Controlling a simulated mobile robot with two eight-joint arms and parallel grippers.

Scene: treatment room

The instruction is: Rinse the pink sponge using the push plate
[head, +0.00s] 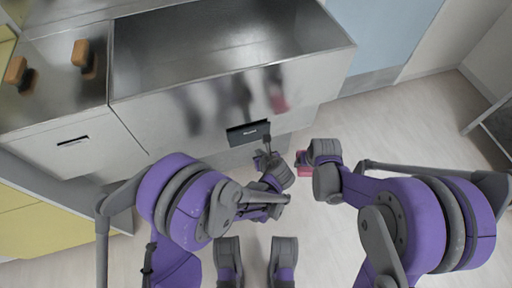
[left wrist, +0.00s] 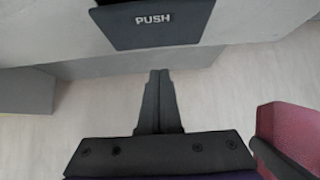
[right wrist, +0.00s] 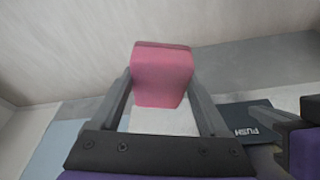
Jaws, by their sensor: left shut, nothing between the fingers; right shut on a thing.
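The black push plate (head: 248,133), lettered PUSH in the left wrist view (left wrist: 155,22), sits on the lower front of the steel sink (head: 190,107). My left gripper (head: 264,155) is shut and empty. Its fingertips (left wrist: 158,72) point at the plate from just in front and below, with a small gap seeming to remain; contact is not clear. My right gripper (head: 303,158) is shut on the pink sponge (right wrist: 162,75), holding it in front of the sink, right of the left gripper. The sponge also shows in the head view (head: 303,170) and the left wrist view (left wrist: 290,130).
The sink has a wide, deep steel basin (head: 220,50). Two orange-brown knob-like objects (head: 17,72) (head: 82,54) stand on the steel top at left. A yellow cabinet (head: 40,220) is at lower left. The floor (head: 400,130) to the right is clear. My two grippers are close together.

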